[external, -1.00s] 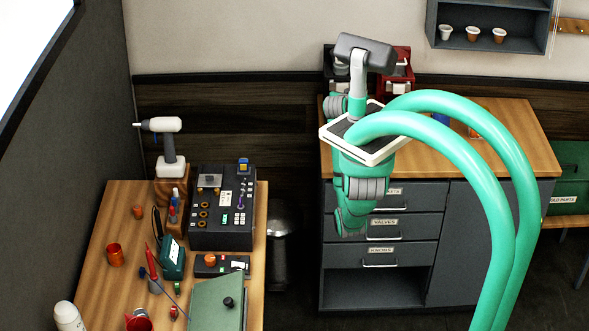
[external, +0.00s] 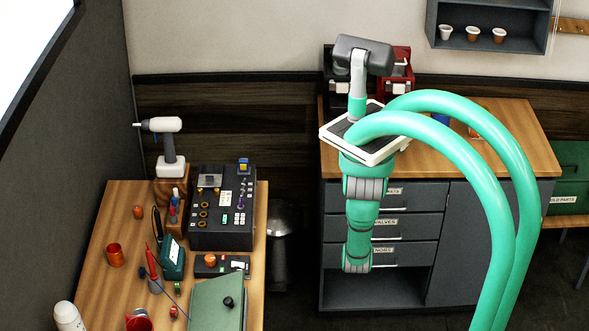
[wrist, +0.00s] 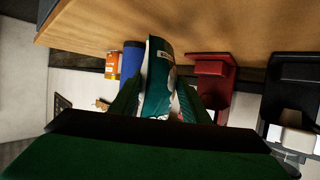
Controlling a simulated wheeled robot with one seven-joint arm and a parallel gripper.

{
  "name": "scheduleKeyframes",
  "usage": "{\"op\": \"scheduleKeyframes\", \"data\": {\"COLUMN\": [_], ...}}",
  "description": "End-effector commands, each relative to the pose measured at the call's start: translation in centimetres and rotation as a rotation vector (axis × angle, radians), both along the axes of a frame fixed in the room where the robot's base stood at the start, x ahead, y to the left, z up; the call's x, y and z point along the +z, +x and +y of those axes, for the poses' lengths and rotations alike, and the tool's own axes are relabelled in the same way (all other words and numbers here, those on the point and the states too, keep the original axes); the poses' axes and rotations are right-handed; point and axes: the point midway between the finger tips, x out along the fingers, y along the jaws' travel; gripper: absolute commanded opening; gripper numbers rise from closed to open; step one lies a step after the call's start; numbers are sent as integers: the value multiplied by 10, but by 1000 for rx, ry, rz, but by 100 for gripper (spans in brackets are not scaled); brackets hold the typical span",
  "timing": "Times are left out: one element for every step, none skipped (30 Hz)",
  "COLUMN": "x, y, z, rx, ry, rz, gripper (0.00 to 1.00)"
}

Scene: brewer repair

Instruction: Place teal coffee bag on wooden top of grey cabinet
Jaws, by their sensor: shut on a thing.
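The teal coffee bag (wrist: 160,75), teal with white parts, is between the fingers of my gripper (wrist: 160,108) in the wrist view. The gripper is shut on it. That view is upside down, and the bag's end overlaps the wooden top (wrist: 230,28); I cannot tell whether it touches. In the external view, the wooden top (external: 515,150) lies on the grey cabinet (external: 465,235) at the right. My arm stands in front of the cabinet there and hides the gripper and bag.
A blue canister (wrist: 131,62) and an orange can (wrist: 112,66) stand beside the bag. A red machine (wrist: 212,80) and a black machine (wrist: 291,95) are on its other side. The right part of the wooden top looks clear. A cluttered workbench (external: 120,220) stands at the left.

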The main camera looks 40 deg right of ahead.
Motion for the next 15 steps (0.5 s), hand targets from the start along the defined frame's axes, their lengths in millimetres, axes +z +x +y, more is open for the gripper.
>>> {"op": "scheduleKeyframes", "data": {"x": [-6,-10,-15,-20,-24,-29,-32,-34,-36,-36,-36,-35,-35,-35,-35], "y": [-1,-1,-1,-1,-1,0,0,0,0,0,0,0,0,0,0], "z": [0,0,0,0,0,1,0,0,0,0,0,0,0,0,0], "rx": [0,0,0,-1,0,0,0,1,0,1,1,1,1,1,1], "ry": [2,2,3,3,2,2,2,1,0,0,-1,-1,-1,-1,-1], "rz": [2,3,2,3,3,3,2,2,1,1,0,0,0,0,0], "gripper": [3,3,3,3,3,3,3,3,3,3,3,3,3,3,3]}}
